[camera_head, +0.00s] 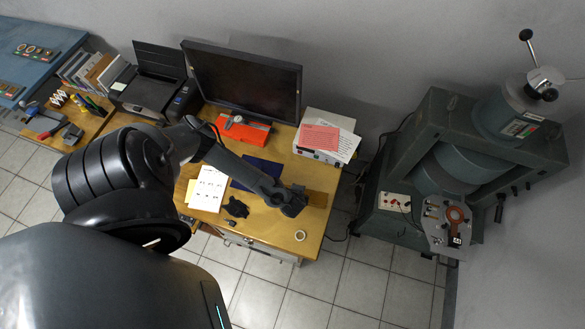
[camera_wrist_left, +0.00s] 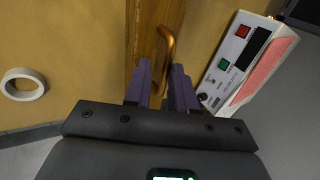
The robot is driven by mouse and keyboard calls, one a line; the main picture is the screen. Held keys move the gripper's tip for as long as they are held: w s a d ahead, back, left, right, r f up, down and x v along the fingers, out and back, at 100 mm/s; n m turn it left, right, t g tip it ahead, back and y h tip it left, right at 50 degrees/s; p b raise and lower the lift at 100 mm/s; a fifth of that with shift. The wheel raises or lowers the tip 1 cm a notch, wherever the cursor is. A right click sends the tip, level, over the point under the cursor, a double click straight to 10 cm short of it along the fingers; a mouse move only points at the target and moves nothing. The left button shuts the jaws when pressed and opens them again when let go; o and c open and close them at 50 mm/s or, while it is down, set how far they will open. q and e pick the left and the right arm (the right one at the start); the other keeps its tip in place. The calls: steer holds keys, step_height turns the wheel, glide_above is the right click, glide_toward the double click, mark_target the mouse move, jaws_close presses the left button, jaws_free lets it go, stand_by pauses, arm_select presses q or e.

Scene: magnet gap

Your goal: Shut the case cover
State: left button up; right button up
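A brown wooden piece (camera_head: 317,198), which may be the case cover, lies at the right part of the desk. In the left wrist view the wooden piece (camera_wrist_left: 146,30) carries a curved brass handle (camera_wrist_left: 170,45). I cannot tell whether the cover is raised or flat. My left gripper (camera_head: 294,203) is just left of the wooden piece in the head view. In the left wrist view its two purple fingers (camera_wrist_left: 164,85) are apart, with the handle ahead of and partly between them; contact is unclear. My right gripper is not in view.
A white control box (camera_head: 318,150) with papers stands behind the wooden piece. A tape roll (camera_head: 300,235) lies near the desk's front edge. A monitor (camera_head: 245,80) and a red box (camera_head: 243,132) are at the back. A large magnet (camera_head: 465,150) stands right, beyond a floor gap.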

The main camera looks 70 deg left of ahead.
arm_select(q)
steer(key=shift+s+d+p, duration=0.35)
steer(key=shift+s+d, duration=0.6)
steer(key=shift+d, duration=0.3)
steer(key=shift+s+d+p, duration=0.3)
steer(key=shift+s+d, duration=0.6)
steer(key=shift+d, duration=0.35)
steer(key=shift+s+d+p, duration=0.35)
steer(key=shift+s+d, duration=0.6)
steer(key=shift+d, duration=0.3)
steer(key=p+v, duration=0.1)
steer(key=v, duration=0.9)
steer(key=shift+d+r, duration=0.15)
steer(key=shift+r, duration=0.15)
steer(key=shift+s, duration=0.1)
